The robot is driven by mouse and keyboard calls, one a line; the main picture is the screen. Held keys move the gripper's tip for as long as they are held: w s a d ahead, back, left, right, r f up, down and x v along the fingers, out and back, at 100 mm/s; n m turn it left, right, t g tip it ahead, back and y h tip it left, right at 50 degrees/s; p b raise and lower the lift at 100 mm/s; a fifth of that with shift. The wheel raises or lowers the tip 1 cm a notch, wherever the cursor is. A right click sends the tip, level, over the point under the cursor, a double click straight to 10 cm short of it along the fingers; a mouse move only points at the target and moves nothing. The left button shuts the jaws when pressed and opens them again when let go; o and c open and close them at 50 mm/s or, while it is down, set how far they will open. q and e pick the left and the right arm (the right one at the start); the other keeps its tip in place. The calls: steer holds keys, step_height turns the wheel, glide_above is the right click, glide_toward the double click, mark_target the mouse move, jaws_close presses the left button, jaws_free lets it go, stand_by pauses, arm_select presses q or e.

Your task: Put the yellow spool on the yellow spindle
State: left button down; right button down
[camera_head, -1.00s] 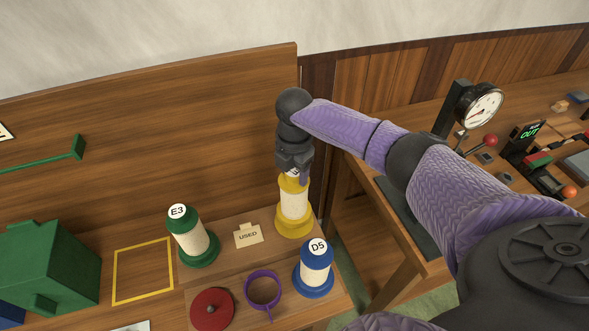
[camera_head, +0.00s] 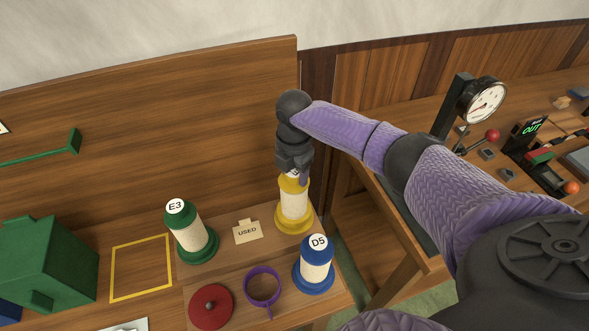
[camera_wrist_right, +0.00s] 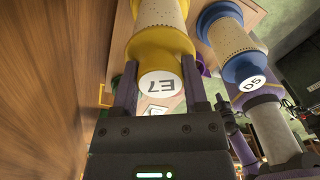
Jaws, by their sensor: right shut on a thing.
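The yellow spool (camera_head: 294,205) has a cream thread body and an E7 label on its top. It stands upright at the back right of the wooden shelf. My right gripper (camera_head: 295,172) comes down from above and is shut on the spool's top. In the right wrist view the two fingers (camera_wrist_right: 160,78) sit on either side of the yellow top flange (camera_wrist_right: 160,50). I cannot tell whether the spool's base touches the shelf. No yellow spindle can be made out in these views. My left gripper is not in view.
A green E3 spool (camera_head: 190,235), a blue D5 spool (camera_head: 314,268), a USED card (camera_head: 247,232), a purple ring (camera_head: 262,287) and a red disc (camera_head: 211,307) share the shelf. A green block (camera_head: 50,262) stands left. A gauge (camera_head: 486,102) stands on the right bench.

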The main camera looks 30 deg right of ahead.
steer(key=shift+f+b, duration=0.3)
steer(key=shift+f, duration=0.25)
jaws_free()
step_height(320, 180, up, 6)
steer(key=p, duration=0.6)
steer(key=shift+r, duration=0.15)
